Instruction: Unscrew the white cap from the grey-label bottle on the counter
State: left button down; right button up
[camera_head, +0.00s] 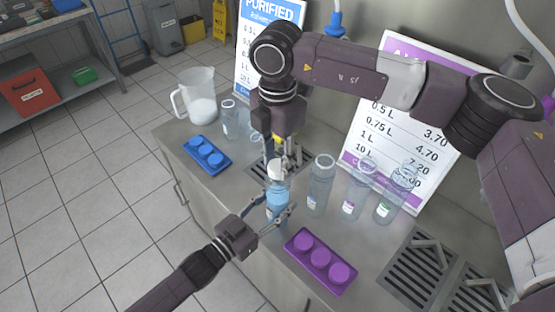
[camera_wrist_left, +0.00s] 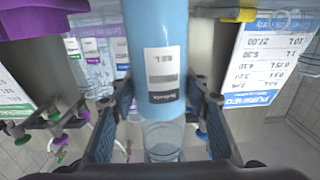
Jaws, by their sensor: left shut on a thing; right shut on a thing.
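The grey-label bottle (camera_head: 277,195) stands upright at the counter's front edge, filled with blue liquid. Its white label with a grey band shows upside down in the left wrist view (camera_wrist_left: 166,75). The white cap (camera_head: 275,171) sits at the top of the bottle; whether it is loose cannot be told. My left gripper (camera_head: 278,209) is shut around the bottle's body from the front, with a finger on each side. My right gripper (camera_head: 281,158) points down from above and is shut on the cap, its fingers partly hiding it. The cap is outside the left wrist view.
Several clear bottles stand close by, the nearest (camera_head: 321,182) just right of the held one. A purple cap tray (camera_head: 307,268) lies front right, a blue cap tray (camera_head: 192,143) left. Price signs and drain grates border the counter.

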pick_arm(q)
jog(key=shift+r, duration=0.1)
pick_arm(e)
jog(key=n, duration=0.6)
jog(key=shift+n, duration=0.4)
jog(key=n, duration=0.6)
jog(key=shift+d, duration=0.1)
jog(key=n, duration=1.1)
jog(key=shift+w+r+n, duration=0.1)
jog(key=shift+n, duration=0.3)
jog(key=n, duration=1.2)
jog(key=shift+n, duration=0.4)
jog(key=n, duration=0.6)
jog(key=shift+n, duration=0.3)
jog(key=n, duration=0.6)
